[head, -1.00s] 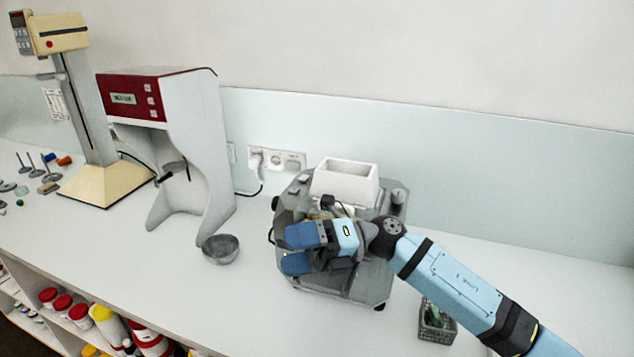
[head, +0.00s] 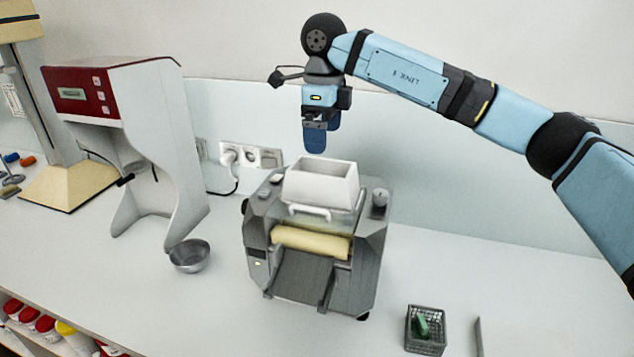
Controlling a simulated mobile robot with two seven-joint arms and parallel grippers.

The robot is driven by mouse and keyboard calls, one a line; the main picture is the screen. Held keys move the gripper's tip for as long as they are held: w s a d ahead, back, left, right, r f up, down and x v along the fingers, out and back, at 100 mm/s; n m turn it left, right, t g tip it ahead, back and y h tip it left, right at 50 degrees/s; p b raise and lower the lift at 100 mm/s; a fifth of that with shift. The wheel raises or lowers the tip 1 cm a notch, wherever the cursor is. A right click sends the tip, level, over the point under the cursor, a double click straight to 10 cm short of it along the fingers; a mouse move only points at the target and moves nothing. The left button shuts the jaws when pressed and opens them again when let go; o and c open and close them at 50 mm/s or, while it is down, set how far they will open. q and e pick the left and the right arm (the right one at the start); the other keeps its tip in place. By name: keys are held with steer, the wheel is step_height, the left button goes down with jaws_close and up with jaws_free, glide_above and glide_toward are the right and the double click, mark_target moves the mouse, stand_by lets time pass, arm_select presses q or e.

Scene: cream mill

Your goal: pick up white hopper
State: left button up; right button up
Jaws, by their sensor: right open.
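The white hopper (head: 318,187) is an open-topped rectangular funnel. It sits upright on top of the grey mill (head: 330,283), above a cream roller (head: 310,242). My right gripper (head: 320,150) hangs above the hopper with its blue fingers pointing down. It appears just above the hopper's back rim and apart from it. It is open and holds nothing. My left gripper is not in view.
A metal bowl (head: 189,256) and a red-and-white machine (head: 125,130) stand to the left of the mill. A small wire basket (head: 425,330) with a green item is at the front right. Wall sockets (head: 250,156) are behind. The bench right of the mill is mostly clear.

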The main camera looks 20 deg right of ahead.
mark_target(322, 181)
step_height(322, 181, down, 6)
steer(key=shift+s+r+p, duration=0.15)
steer(key=shift+p, duration=0.3)
steer(key=shift+f, duration=0.25)
steer(key=shift+f+p, duration=0.3)
steer(key=shift+f, duration=0.1)
steer(key=f, duration=0.2)
steer(key=f+p, duration=0.1)
steer(key=shift+w+a+f, duration=0.1)
steer(key=shift+w+f, duration=0.1)
steer(key=shift+f, duration=0.5)
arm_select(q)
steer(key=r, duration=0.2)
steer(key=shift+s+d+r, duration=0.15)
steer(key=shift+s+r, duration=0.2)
arm_select(e)
steer(key=c, duration=0.6)
